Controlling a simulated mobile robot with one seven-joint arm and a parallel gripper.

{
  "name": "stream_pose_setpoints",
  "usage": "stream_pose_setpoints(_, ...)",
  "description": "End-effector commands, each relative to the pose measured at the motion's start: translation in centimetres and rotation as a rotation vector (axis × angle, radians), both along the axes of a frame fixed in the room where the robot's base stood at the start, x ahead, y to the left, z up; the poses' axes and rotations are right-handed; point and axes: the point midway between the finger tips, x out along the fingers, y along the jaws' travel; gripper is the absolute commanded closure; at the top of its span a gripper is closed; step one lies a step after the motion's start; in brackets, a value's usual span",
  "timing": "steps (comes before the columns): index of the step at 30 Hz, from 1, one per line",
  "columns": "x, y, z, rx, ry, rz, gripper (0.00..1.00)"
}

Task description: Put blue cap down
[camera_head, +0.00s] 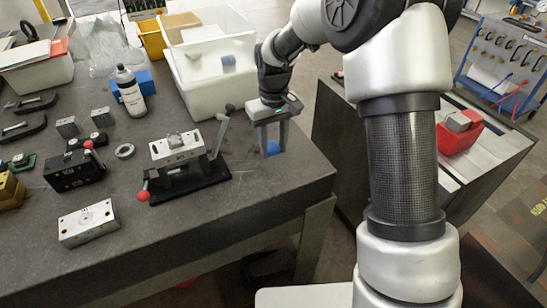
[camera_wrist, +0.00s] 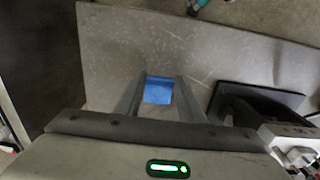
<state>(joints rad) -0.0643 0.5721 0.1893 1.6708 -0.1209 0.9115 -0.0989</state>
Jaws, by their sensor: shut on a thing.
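The blue cap (camera_head: 273,147) is a small bright blue piece near the right edge of the dark grey table (camera_head: 255,194). My gripper (camera_head: 270,148) points down over this corner of the table and is shut on the cap. In the wrist view the blue cap (camera_wrist: 158,90) sits between the two grey fingertips of my gripper (camera_wrist: 158,92). The head view does not show clearly whether the cap touches the table top.
The table's front right corner is clear.

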Motion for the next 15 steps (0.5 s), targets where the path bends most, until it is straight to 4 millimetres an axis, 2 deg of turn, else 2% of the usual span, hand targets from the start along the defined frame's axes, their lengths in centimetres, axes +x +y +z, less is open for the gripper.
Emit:
stream_pose_setpoints(5, -0.1, 0.0, -1.5, -0.001, 0.002, -0.001, 0.86)
stream_pose_setpoints(10, -0.1, 0.0, -3.9, 0.0, 0.002, -0.001, 0.86)
stream_pose_setpoints(15, 0.0, 0.0, -4.1, 0.0, -0.001, -0.001, 0.86)
